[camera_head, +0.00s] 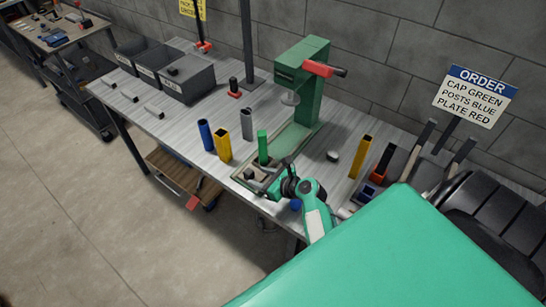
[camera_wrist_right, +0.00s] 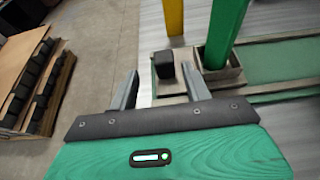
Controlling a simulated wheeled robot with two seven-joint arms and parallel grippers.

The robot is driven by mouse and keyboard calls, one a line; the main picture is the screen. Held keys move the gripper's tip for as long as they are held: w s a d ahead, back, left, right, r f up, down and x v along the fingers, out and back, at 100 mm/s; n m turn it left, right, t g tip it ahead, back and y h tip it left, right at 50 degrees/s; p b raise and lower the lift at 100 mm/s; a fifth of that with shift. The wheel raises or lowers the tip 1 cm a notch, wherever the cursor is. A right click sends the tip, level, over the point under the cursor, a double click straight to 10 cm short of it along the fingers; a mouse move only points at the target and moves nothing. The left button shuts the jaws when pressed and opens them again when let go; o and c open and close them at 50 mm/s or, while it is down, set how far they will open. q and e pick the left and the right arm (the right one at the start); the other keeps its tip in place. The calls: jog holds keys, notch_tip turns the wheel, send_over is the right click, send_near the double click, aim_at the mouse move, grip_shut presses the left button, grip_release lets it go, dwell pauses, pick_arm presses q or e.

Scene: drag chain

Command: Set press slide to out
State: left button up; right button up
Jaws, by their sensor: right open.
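The green press (camera_head: 312,85) stands at the back of the bench, with a red lever on its upper part. Its slide (camera_head: 246,180) lies at the front end of the green base track, toward the bench's front edge; it also shows in the right wrist view (camera_wrist_right: 232,74). A green post (camera_head: 263,147) stands upright in the slide's socket. A black knob (camera_wrist_right: 163,65) sits on the slide beside the post. My right gripper (camera_head: 272,186) is open and empty, its fingertips (camera_wrist_right: 161,72) pointing at the knob; contact is not clear. My left gripper is out of view.
Blue (camera_head: 206,135), yellow (camera_head: 223,146) and grey (camera_head: 247,125) posts stand left of the slide. Another yellow post (camera_head: 361,157) stands to the right. Grey bins (camera_head: 184,82) sit at the back left. An order sign (camera_head: 475,96) stands at the right.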

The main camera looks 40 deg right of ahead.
jog(key=v, duration=0.5)
jog(key=shift+s+r+b, duration=0.1)
jog(key=shift+s+b, duration=0.2)
